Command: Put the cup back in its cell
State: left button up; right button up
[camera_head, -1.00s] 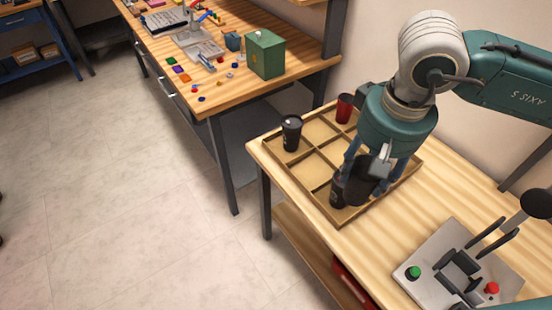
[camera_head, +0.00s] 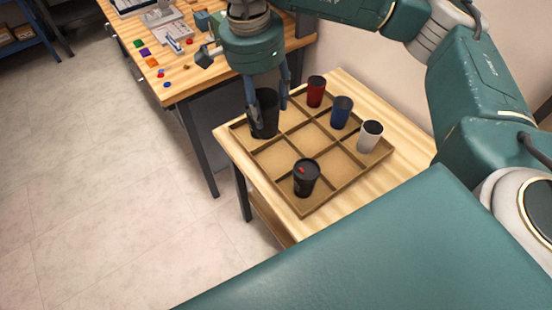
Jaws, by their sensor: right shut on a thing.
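My right gripper (camera_head: 267,98) comes down over the left corner of the divided wooden tray (camera_head: 303,210). It is shut on a black cup (camera_head: 265,125), which is upright between its fingers. I cannot tell whether the cup's base touches the floor of the cell or hangs just above it. The gripper and held cup cover most of that corner cell. A red cup (camera_head: 316,94), a blue cup (camera_head: 341,114) and a white cup (camera_head: 369,137) stand along the tray's far right side. A black cup with a red mark on its lid (camera_head: 306,180) stands in the near cell. My left gripper is out of view.
The tray lies on a light wooden table (camera_head: 345,82). Several middle cells are empty. Another workbench (camera_head: 190,85) with small coloured parts stands behind at the left. My own teal arm parts fill the lower right and hide the table's near end.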

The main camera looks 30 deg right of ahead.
jog(key=m, duration=0.2)
jog(key=w+d+m, duration=0.1)
jog(key=m, duration=0.3)
jog(key=shift+w+d+g, duration=0.3)
jog(key=shift+d, duration=0.05)
jog(key=w+d+f+m+y+p, duration=0.1)
jog(key=d+m, duration=0.1)
jog(key=m, duration=0.8)
jog(key=w+d+f+m+y+p, duration=0.1)
jog(key=w+d+m, duration=0.1)
jog(key=m, duration=0.8)
jog(key=shift+g, duration=0.3)
jog(key=f+p, duration=0.1)
jog(key=f, duration=0.8)
jog(key=f+p, duration=0.1)
jog(key=f, duration=0.9)
jog(key=shift+s+a+f+p, duration=0.15)
jog(key=shift+s+f+p, duration=0.05)
jog(key=shift+f+p, duration=0.1)
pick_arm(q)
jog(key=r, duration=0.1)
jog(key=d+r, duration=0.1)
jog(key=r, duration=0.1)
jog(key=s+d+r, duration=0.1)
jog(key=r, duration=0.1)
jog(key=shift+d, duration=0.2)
